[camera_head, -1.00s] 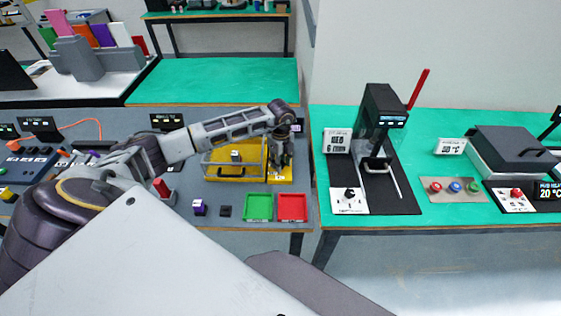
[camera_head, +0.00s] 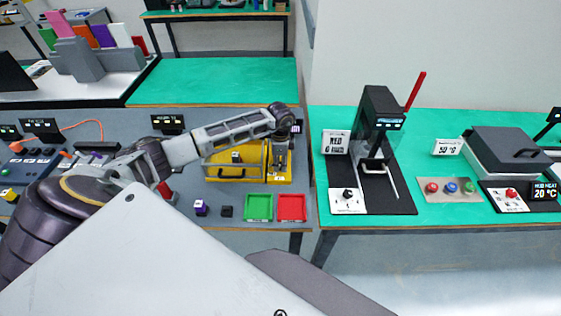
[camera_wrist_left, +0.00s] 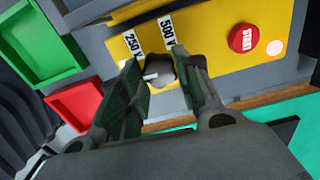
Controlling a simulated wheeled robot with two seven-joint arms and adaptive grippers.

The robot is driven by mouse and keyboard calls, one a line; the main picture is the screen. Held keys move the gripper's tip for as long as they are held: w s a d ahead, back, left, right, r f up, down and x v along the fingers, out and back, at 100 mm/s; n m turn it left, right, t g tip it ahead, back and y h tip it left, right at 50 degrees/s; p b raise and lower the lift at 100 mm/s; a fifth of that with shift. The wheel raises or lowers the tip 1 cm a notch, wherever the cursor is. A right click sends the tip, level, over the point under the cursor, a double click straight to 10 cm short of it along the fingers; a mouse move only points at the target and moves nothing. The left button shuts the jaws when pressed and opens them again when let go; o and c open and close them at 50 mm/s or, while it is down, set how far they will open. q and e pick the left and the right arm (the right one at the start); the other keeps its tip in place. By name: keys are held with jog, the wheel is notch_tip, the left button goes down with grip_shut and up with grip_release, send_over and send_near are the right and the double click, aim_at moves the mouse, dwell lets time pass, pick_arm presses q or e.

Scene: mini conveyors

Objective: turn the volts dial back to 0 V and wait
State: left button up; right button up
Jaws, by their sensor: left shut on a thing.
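The volts dial (camera_wrist_left: 158,72) is a dark knob with a light pointer mark on a yellow panel (camera_wrist_left: 208,47). Labels reading 250 V (camera_wrist_left: 133,43) and 500 (camera_wrist_left: 167,33) stand beside it in the left wrist view. My left gripper (camera_wrist_left: 163,85) has its fingers on either side of the knob, shut on it. In the head view the left gripper (camera_head: 280,170) is over the right end of the yellow unit (camera_head: 222,175); the dial is hidden there. My right gripper is not in view.
A red START button (camera_wrist_left: 243,38) is on the same panel. Green (camera_head: 259,207) and red (camera_head: 291,207) trays lie in front of the unit. A purple-and-white cube (camera_head: 200,208) sits left of them. Another bench (camera_head: 450,130) with devices stands to the right.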

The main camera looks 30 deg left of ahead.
aim_at(280, 164)
pick_arm(q)
jog(key=shift+n, duration=0.4)
jog(key=o, duration=1)
jog(key=shift+o, duration=0.2)
notch_tip(280, 164, up, 12)
dwell(0.5)
jog(key=shift+f, duration=0.1)
dwell(0.4)
